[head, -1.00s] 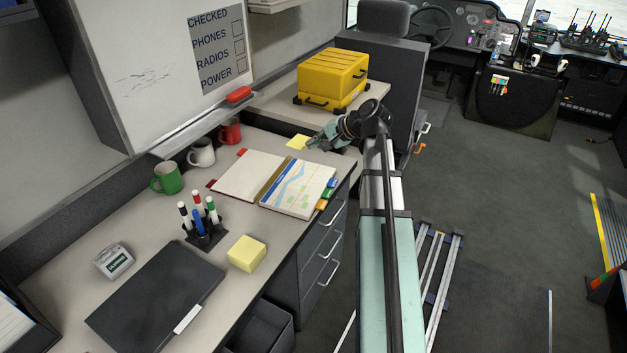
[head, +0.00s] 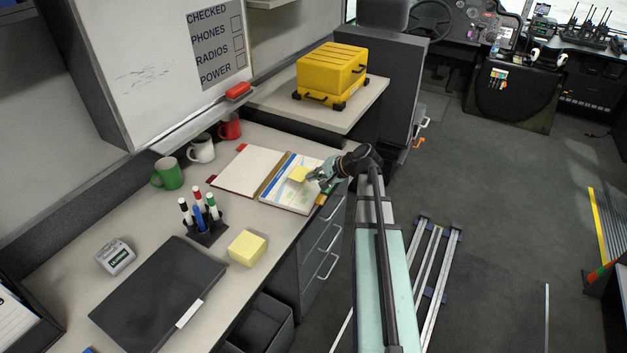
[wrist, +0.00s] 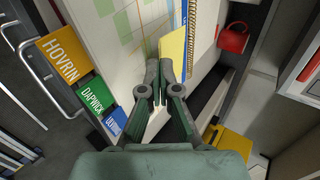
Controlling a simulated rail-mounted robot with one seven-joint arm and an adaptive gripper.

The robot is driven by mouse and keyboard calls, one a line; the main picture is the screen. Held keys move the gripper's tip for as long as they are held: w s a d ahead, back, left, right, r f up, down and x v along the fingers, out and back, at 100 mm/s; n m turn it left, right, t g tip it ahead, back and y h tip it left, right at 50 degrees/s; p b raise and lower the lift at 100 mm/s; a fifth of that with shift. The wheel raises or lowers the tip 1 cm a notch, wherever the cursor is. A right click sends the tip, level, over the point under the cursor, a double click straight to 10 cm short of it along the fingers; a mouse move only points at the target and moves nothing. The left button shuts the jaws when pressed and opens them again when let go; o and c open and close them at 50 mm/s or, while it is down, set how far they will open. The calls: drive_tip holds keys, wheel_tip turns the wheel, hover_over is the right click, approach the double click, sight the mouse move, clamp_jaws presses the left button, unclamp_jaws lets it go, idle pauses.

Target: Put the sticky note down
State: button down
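A yellow sticky note (head: 299,174) is at the tip of my gripper (head: 317,176), over the map page of the open binder (head: 240,171). In the wrist view the note (wrist: 173,58) stands between the fingertips of my gripper (wrist: 169,78), which look closed on its edge. The map page (wrist: 120,28) lies behind it. Whether the note touches the page cannot be told. A pad of yellow notes (head: 248,247) sits near the desk's front edge.
Coloured tabs, among them HOVRIN (wrist: 66,58) and DAPWICK (wrist: 92,94), stick out of the binder's edge. Green (head: 167,173), white (head: 201,148) and red (head: 229,126) mugs stand along the back. A pen holder (head: 205,229) and a black folder (head: 158,293) lie nearer. A yellow case (head: 331,72) stands beyond.

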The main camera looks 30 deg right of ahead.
drive_tip(key=shift+f, duration=1)
drive_tip(key=shift+f, duration=0.1)
drive_tip(key=shift+f, duration=0.25)
drive_tip(key=c, duration=1.6)
unclamp_jaws()
drive_tip(key=shift+r, duration=0.15)
drive_tip(key=shift+r, duration=0.3)
drive_tip(key=shift+s+d+r, duration=0.15)
drive_tip(key=shift+s+d, duration=0.05)
drive_tip(key=shift+s, duration=0.15)
drive_tip(key=b+v, duration=0.1)
drive_tip(key=v, duration=1)
drive_tip(key=shift+b, duration=0.35)
